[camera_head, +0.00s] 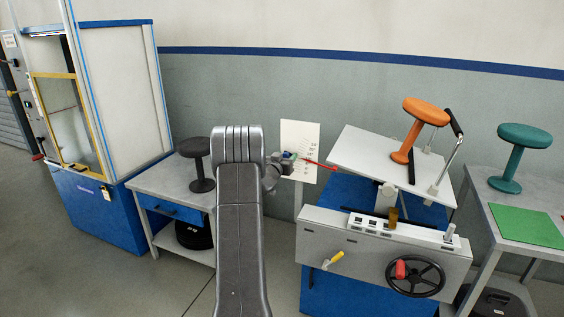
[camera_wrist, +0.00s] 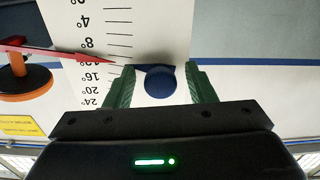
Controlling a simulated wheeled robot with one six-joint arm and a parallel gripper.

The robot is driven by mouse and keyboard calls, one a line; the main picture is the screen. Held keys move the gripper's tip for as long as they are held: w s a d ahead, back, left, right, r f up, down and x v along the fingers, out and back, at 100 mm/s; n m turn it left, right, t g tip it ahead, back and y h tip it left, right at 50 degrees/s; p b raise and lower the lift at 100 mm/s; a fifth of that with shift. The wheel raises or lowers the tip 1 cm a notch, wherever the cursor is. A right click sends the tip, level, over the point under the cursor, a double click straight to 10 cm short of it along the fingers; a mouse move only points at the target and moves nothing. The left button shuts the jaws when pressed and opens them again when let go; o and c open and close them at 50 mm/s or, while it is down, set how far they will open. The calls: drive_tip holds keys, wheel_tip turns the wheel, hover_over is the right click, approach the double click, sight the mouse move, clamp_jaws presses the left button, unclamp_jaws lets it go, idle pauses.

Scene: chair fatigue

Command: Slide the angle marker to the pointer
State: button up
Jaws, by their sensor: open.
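The angle marker (camera_wrist: 160,82) is a round blue knob on the scale board in the wrist view, with a dark blue point on its left. My gripper (camera_wrist: 160,68) has its two green fingers open on either side of the knob, with gaps visible. The red pointer (camera_wrist: 60,55) reaches from the left to the scale near the 12° line, its tip close to the left finger. In the head view the red pointer (camera_head: 318,164) crosses the white scale board (camera_head: 307,130); my gripper (camera_head: 288,156) is at the board's left side and hides the marker.
A tilted white table (camera_head: 365,150) with an orange stool (camera_head: 413,130) stands right of the board. Below it is a grey control panel (camera_head: 340,240) with a black handwheel (camera_head: 415,290). A side table (camera_head: 150,182) with a dark stool (camera_head: 198,165) is left.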

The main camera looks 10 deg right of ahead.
drive_tip(key=b+v, duration=0.1)
drive_tip(key=v, duration=1.2)
drive_tip(key=shift+s+a, duration=0.25)
drive_tip(key=shift+w+d, duration=0.1)
drive_tip(key=p+x, duration=0.1)
drive_tip(key=x, duration=1.2)
drive_tip(key=shift+w+d, duration=0.2)
drive_tip(key=shift+f, duration=0.1)
drive_tip(key=shift+a, duration=0.1)
